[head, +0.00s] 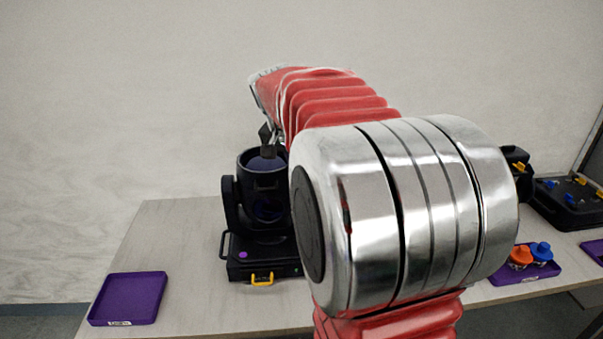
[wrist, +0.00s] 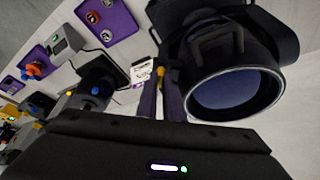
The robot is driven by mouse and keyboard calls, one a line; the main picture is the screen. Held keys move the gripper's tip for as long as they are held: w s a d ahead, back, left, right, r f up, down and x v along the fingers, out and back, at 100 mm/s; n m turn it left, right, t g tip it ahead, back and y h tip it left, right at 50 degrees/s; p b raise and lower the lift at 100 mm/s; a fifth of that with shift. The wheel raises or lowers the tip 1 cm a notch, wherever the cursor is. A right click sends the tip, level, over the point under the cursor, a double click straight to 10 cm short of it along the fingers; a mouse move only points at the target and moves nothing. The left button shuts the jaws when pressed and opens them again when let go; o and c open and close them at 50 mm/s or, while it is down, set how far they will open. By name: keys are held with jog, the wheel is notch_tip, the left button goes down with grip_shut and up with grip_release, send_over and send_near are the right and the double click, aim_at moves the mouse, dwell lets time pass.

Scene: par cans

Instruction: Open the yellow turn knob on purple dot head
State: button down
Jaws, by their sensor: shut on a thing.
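The purple dot head (head: 262,200) is a black moving-head light on the table, with a purple dot (head: 243,255) on its base. In the wrist view its round lens rim and black housing (wrist: 272,95) fill the right side. My gripper (wrist: 161,82) reaches up from the bottom of the wrist view, shut, with the small yellow turn knob (wrist: 160,71) at its fingertips, beside the housing. In the head view my arm covers the head's right side, and the knob is hidden there.
An empty purple tray (head: 128,298) lies left of the head. Right of my arm, a purple tray (head: 535,268) holds an orange and a blue item. A black case (head: 570,200) with yellow and blue parts stands far right. Table is clear between left tray and head.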

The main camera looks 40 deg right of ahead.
jog(key=c, duration=1.9)
grip_release()
jog(key=shift+f, duration=0.15)
jog(key=shift+r, duration=0.2)
jog(key=v, duration=1.3)
jog(key=shift+r, duration=0.25)
